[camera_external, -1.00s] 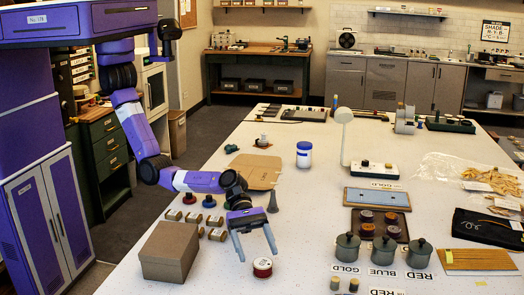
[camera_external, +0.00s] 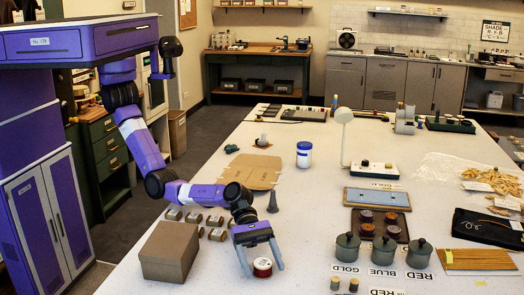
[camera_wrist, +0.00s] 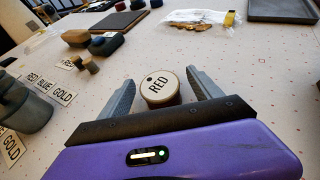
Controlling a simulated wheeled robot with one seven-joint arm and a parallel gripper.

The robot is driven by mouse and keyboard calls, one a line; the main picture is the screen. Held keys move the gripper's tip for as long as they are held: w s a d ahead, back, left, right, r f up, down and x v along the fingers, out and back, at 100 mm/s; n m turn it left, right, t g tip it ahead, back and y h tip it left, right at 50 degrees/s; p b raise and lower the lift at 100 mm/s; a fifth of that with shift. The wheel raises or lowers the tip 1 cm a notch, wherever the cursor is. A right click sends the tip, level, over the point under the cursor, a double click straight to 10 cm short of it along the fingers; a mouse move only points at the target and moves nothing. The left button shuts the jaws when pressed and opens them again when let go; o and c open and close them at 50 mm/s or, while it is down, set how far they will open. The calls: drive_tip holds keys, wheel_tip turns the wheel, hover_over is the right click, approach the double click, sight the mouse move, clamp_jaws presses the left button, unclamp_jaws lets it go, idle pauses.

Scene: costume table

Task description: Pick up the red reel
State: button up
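The red reel (camera_external: 262,267) stands on the white table near its front edge, a short drum with a pale top. In the wrist view the reel (camera_wrist: 158,87) shows the word RED on its top and lies between my two fingers. My gripper (camera_external: 262,272) is low over the table and open, with one finger on each side of the reel. In the wrist view my gripper (camera_wrist: 158,92) shows a gap between each finger and the reel, small on both sides. I cannot tell exactly how far down the fingers reach.
A brown box (camera_external: 170,252) stands left of my gripper. Several grey pots (camera_external: 383,250) stand to the right, by RED, BLUE and GOLD labels. A grey cone (camera_external: 272,203) and cardboard sheet (camera_external: 252,172) are behind. The table between reel and pots is clear.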

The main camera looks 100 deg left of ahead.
drive_tip(key=c, duration=1.4)
